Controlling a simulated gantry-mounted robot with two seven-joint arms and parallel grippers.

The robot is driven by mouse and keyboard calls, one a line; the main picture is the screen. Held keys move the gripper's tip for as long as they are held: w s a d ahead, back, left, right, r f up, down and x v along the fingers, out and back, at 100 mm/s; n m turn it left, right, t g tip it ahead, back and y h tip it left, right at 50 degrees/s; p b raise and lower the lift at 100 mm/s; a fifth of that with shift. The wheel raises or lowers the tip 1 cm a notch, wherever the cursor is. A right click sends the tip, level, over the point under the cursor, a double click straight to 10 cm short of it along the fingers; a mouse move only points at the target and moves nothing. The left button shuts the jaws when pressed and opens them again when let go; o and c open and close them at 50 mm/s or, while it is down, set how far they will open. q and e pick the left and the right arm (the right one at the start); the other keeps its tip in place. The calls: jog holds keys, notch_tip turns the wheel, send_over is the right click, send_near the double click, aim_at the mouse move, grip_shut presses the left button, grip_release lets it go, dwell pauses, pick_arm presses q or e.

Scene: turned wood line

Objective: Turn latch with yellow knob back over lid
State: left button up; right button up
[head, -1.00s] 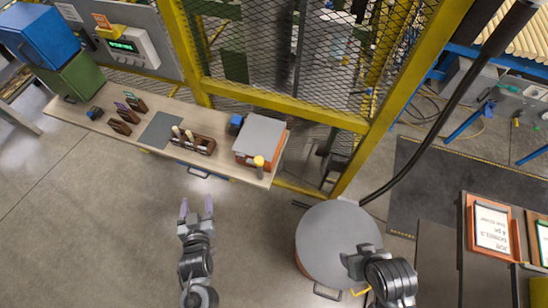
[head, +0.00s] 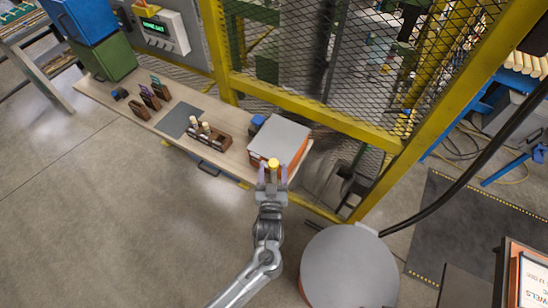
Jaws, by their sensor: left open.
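The latch's yellow knob (head: 273,163) stands at the front edge of the orange box (head: 294,166) on the bench. The box has a flat grey lid (head: 281,137) on top. The latch bar under the knob is too small or hidden to make out. My left gripper (head: 272,174) is open, with its fingers pointing at the box and one finger on either side of the knob. I cannot tell whether the fingers touch it. My right gripper is out of view.
The narrow wooden bench (head: 150,112) also holds a wooden rack with pegs (head: 206,134), a grey mat (head: 178,120) and small brown blocks. A yellow-framed mesh fence (head: 340,122) stands close behind it. A round grey-topped drum (head: 349,268) is at the lower right.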

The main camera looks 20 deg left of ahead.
pick_arm(q)
jog(key=x, duration=0.5)
jog(key=shift+w, duration=0.1)
jog(key=c, duration=1)
jog(key=shift+o, duration=0.2)
